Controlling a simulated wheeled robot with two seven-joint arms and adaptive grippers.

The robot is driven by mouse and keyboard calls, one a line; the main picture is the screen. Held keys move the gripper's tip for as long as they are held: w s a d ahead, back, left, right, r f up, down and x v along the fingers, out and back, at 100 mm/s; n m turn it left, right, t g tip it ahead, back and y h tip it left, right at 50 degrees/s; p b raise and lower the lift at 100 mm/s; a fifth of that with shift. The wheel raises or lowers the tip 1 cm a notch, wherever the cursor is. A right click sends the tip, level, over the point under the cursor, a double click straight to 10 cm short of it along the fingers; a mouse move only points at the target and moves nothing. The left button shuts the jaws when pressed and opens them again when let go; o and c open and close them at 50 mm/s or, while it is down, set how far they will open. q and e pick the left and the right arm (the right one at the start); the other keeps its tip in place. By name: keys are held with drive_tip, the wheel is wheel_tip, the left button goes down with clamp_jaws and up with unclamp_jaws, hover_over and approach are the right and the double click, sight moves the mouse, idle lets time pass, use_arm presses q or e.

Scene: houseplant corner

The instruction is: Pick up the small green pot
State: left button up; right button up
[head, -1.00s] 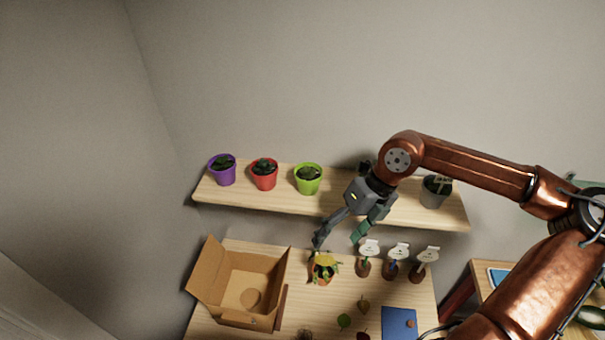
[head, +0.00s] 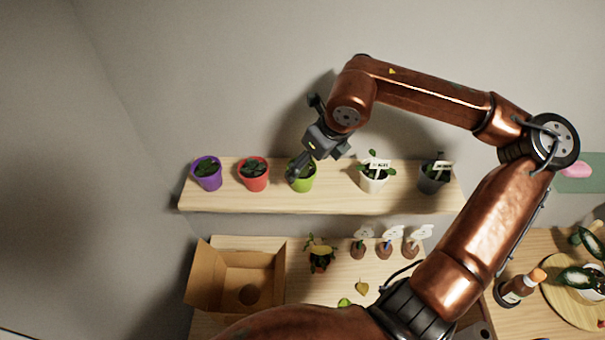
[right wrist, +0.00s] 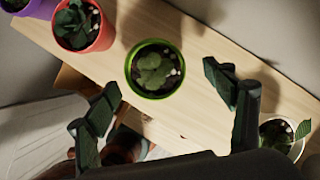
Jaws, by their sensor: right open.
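The small green pot (head: 303,184) stands upright on the wooden shelf, with a dark leafy plant in it. In the right wrist view the green pot (right wrist: 154,92) shows its round rim, plant and pale pebbles from above. My right gripper (head: 315,163) is above and close to the pot, and one finger covers part of it in the head view. In the right wrist view my right gripper (right wrist: 162,82) has its fingers spread wide, empty, with the pot showing between and beyond the tips. I cannot tell whether a finger touches it. My left gripper is not seen.
A red pot (head: 253,176) and a purple pot (head: 207,174) stand left on the shelf (head: 330,202). A white pot (head: 373,182) and a grey pot (head: 432,180) stand right.

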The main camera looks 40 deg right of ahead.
sight(302, 172)
drive_tip(key=x, duration=0.3)
drive_tip(key=shift+w+a+r+p, duration=0.1)
drive_tip(key=shift+w+a+p, duration=0.05)
drive_tip(key=shift+a+p, duration=0.15)
drive_tip(key=shift+w+f, duration=0.2)
drive_tip(key=shift+f, duration=0.3)
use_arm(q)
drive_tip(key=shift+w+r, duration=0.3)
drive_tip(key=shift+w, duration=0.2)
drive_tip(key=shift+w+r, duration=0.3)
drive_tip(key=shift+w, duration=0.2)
use_arm(e)
drive_tip(key=shift+s, duration=0.1)
drive_tip(key=c, duration=1.3)
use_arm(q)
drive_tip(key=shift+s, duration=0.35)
use_arm(e)
drive_tip(key=shift+r, duration=0.1)
drive_tip(key=shift+c, duration=0.3)
